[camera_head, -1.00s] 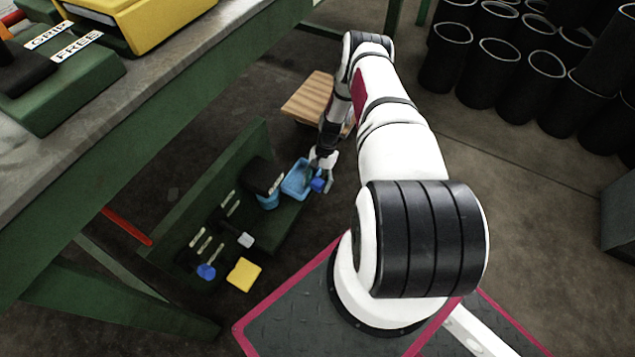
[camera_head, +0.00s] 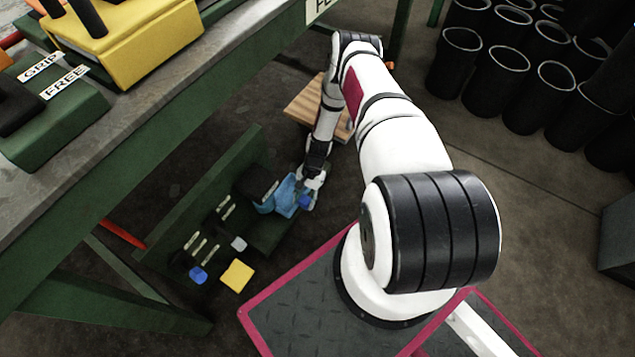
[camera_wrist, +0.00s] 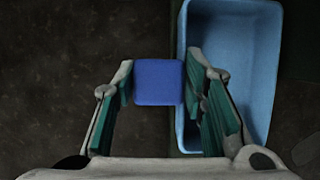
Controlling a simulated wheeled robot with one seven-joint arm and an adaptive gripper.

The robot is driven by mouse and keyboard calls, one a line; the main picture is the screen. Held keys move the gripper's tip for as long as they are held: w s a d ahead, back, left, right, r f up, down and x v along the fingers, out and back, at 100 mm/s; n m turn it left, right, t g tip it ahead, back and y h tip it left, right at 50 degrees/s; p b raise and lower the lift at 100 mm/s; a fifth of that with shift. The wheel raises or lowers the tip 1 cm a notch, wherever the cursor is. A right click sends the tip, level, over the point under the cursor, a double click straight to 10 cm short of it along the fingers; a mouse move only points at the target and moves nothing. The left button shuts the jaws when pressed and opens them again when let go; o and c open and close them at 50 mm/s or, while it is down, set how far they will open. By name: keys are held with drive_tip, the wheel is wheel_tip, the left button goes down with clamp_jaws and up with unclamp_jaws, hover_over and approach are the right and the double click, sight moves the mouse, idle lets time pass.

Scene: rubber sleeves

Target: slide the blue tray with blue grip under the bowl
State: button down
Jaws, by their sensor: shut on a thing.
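The light-blue tray (camera_head: 285,194) is at the right end of the green stand, beside a black box-like part. Its darker blue grip (camera_head: 304,201) faces right. In the wrist view, my gripper (camera_wrist: 158,88) has its green-padded fingers on either side of the square blue grip (camera_wrist: 158,82), shut on it. The tray (camera_wrist: 235,50) lies to the right there, its inside empty where visible. A light-blue rounded thing (camera_head: 265,207) sits below the black part (camera_head: 256,183), left of the tray; I cannot tell surely whether it is the bowl.
The green stand's back wall (camera_head: 205,185) rises behind. Left along it are pale sticks (camera_head: 205,252), a blue piece (camera_head: 198,276) and a yellow block (camera_head: 237,275). The workbench (camera_head: 170,125) overhangs at upper left.

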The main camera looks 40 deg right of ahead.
drive_tip(key=s+a+p, duration=0.1)
drive_tip(key=s+a, duration=0.1)
drive_tip(key=a, duration=0.4)
drive_tip(key=shift+s+a, duration=0.35)
drive_tip(key=shift+a, duration=0.05)
drive_tip(key=c, duration=1)
unclamp_jaws()
drive_tip(key=shift+c, duration=0.2)
drive_tip(key=shift+r, duration=0.1)
drive_tip(key=w+d, duration=0.4)
drive_tip(key=d, duration=0.7)
drive_tip(key=shift+w+d+r, duration=0.15)
drive_tip(key=shift+d+r, duration=0.25)
